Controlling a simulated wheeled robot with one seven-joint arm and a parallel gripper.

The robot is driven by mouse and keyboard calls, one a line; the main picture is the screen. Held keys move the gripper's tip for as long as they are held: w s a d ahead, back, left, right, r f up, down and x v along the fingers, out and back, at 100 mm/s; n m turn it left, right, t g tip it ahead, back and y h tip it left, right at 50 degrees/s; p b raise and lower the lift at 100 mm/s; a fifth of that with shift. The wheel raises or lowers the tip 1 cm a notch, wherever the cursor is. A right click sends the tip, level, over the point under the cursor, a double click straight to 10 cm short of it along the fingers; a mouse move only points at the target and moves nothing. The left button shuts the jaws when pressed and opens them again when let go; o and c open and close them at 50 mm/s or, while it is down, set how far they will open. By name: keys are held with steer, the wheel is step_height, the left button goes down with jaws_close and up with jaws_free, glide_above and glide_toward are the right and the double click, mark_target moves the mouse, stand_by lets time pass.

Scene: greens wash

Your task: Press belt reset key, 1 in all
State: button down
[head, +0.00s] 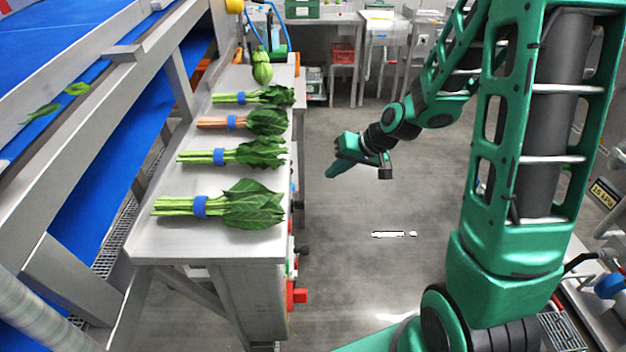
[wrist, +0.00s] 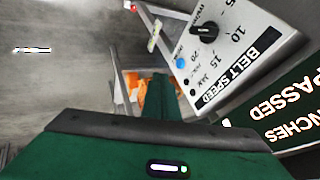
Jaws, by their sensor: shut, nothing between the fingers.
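A grey control panel (wrist: 235,50) labelled BELT SPEED fills the upper right of the wrist view. It has a black dial (wrist: 205,32) with numbers around it and a small blue button (wrist: 181,62) near its left edge. Small dark dots sit below the button, and the small lettering there is too fine to read. I cannot tell for certain which control is the reset key. My gripper (head: 333,172) is shut and empty, in the air right of the bench in the head view. In the wrist view its green fingers (wrist: 159,97) are left of and below the blue button, apart from it.
A steel bench (head: 165,242) carries several bunches of greens with blue bands. Red and black controls (head: 297,295) stick out from its right side. A blue belt (head: 95,195) runs at the left. A dark green sign (wrist: 290,110) stands beside the panel. Open floor lies around my gripper.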

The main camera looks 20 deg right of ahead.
mark_target(293, 187)
steer(key=w+a+f, duration=0.6)
steer(key=a+f, duration=0.1)
steer(key=shift+f, duration=0.35)
stand_by(0.4)
